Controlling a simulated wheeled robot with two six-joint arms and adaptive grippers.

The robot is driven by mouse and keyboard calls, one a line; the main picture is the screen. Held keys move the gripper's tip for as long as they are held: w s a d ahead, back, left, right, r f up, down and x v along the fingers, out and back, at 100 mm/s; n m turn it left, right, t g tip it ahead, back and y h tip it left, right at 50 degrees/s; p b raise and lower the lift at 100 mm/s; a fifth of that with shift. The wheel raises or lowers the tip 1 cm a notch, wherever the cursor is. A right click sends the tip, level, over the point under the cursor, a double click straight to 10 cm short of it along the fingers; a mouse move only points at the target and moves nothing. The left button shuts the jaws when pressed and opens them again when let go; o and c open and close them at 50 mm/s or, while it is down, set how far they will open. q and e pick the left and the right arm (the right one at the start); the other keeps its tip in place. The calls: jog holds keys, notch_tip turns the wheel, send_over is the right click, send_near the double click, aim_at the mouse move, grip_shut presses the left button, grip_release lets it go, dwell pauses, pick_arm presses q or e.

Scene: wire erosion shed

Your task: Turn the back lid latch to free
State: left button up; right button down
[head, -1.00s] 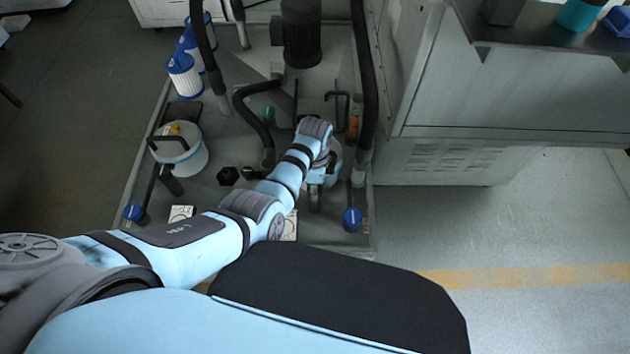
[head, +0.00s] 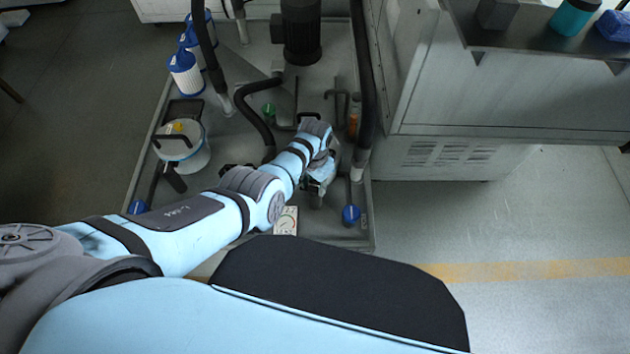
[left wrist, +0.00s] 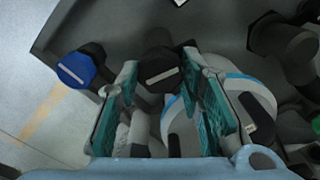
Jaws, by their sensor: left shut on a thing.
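My left gripper (head: 319,180) reaches down at the right part of the grey tray. In the left wrist view its teal-padded fingers (left wrist: 165,105) stand on either side of a dark part, which appears to be the back lid latch (left wrist: 160,72). Its dark end carries a pale line and shows between the fingertips. A white round canister lid (left wrist: 238,82) with a blue band and a black handle lies just right of it, partly behind the right finger. My arm and gripper hide most of this in the head view. My right gripper is out of view.
A blue knob (head: 350,214) stands right of the gripper. Another lidded canister (head: 182,148) and white filters (head: 186,72) stand left. Black hoses (head: 362,90) and a motor (head: 301,35) rise behind. A grey cabinet (head: 480,100) borders the right; open floor lies in front.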

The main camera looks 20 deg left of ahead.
aim_at(315, 185)
pick_arm(q)
jog(key=shift+n, duration=1.2)
jog(key=o, duration=1.2)
jog(key=shift+c, duration=0.2)
jog(key=shift+w+r, duration=0.1)
jog(key=shift+r, duration=0.5)
notch_tip(315, 185, up, 11)
